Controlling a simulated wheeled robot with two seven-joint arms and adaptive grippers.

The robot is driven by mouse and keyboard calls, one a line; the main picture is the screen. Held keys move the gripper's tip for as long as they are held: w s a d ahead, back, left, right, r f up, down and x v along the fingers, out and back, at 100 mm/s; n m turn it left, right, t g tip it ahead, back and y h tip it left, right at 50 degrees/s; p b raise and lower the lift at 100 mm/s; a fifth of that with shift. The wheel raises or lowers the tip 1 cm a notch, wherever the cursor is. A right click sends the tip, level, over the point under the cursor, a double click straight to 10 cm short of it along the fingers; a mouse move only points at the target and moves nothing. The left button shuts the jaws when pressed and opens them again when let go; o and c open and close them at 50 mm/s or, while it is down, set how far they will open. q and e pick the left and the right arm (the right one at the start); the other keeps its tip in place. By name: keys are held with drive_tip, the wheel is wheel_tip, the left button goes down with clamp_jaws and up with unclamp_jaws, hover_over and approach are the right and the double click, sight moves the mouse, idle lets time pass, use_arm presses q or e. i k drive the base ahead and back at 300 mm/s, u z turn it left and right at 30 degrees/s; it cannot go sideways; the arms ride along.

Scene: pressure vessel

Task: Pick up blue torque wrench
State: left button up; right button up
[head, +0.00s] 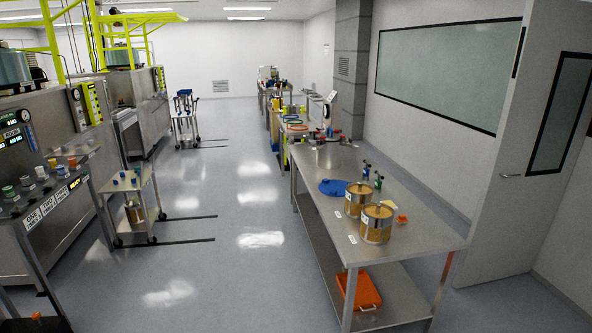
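I cannot make out a blue torque wrench for certain at this distance. A steel table (412,205) stands at the right of the head view. A flat round blue thing (333,187) lies on its top, left of two metal cans. Neither of my grippers shows in the head view.
Two labelled cans (376,224) (358,199) and small dark-green bottles (378,181) stand on the table. An orange case (361,290) lies on its lower shelf. A cart (148,200) and control consoles (40,215) line the left.

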sight(365, 173)
drive_tip(key=u, duration=0.4)
drive_tip(key=i, duration=3.85)
drive_tip(key=z, duration=0.75)
drive_tip(key=i, duration=1.65)
drive_tip(key=z, duration=0.2)
drive_tip(key=k, duration=0.5)
drive_tip(key=u, duration=0.5)
drive_tip(key=i, duration=0.5)
drive_tip(key=z, duration=2.1)
